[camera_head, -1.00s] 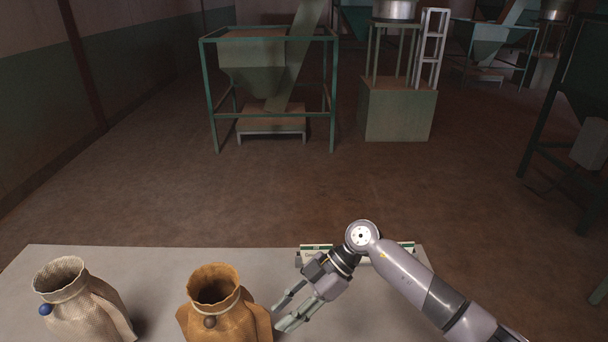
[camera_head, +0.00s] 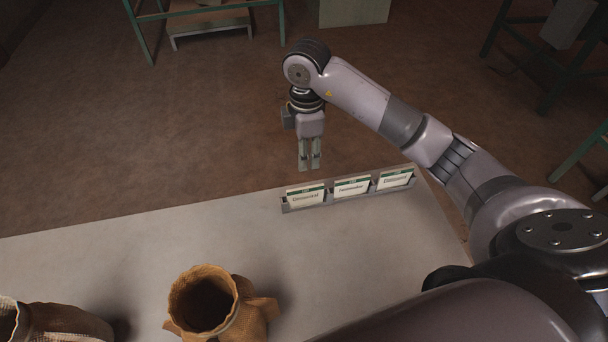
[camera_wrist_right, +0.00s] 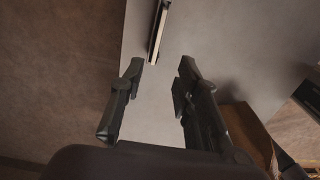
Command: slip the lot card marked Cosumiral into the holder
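A card rack (camera_head: 335,197) stands along the far edge of the table with three white cards with green tops in it. The left card (camera_head: 306,197) seems to read Cosumiral, though the print is small. The middle card (camera_head: 352,187) and the right card (camera_head: 395,178) are too blurred to read surely. My right gripper (camera_head: 309,168) points down just behind and above the rack's left end. In the right wrist view its fingers (camera_wrist_right: 157,82) are apart with nothing between them, and the rack (camera_wrist_right: 158,35) shows narrowly beyond them. I cannot make out the holder. My left gripper is not in view.
A brown sack (camera_head: 210,303) stands open on the pale table (camera_head: 140,250), with a pale woven sack (camera_head: 55,322) at lower left. The table between sacks and rack is clear. Floor and green metal frames (camera_head: 215,8) lie beyond.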

